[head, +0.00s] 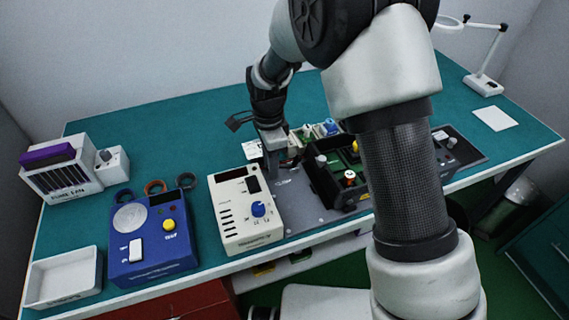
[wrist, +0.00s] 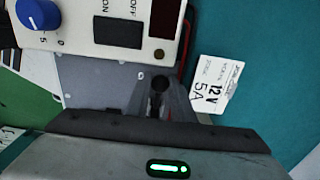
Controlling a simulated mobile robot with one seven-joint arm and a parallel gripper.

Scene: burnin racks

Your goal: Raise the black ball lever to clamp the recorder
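My gripper (head: 270,155) points down over a grey plate, between a cream box and a black fixture. In the wrist view, the black ball (wrist: 160,83) of the lever sits between the two fingertips of my gripper (wrist: 159,88). The fingers are close around the ball, but I cannot tell whether they touch it. A dark stem shows below the ball between the fingers. In the head view the ball is hidden by my gripper. The black fixture (head: 322,188) has several coloured knobs; I cannot tell which part is the recorder.
The cream box (head: 228,218) with a blue knob stands close left of my gripper. A blue box (head: 150,260), a white tray (head: 62,280) and a rack (head: 62,170) stand farther left. A 12V 5A label (wrist: 214,86) lies beside the plate.

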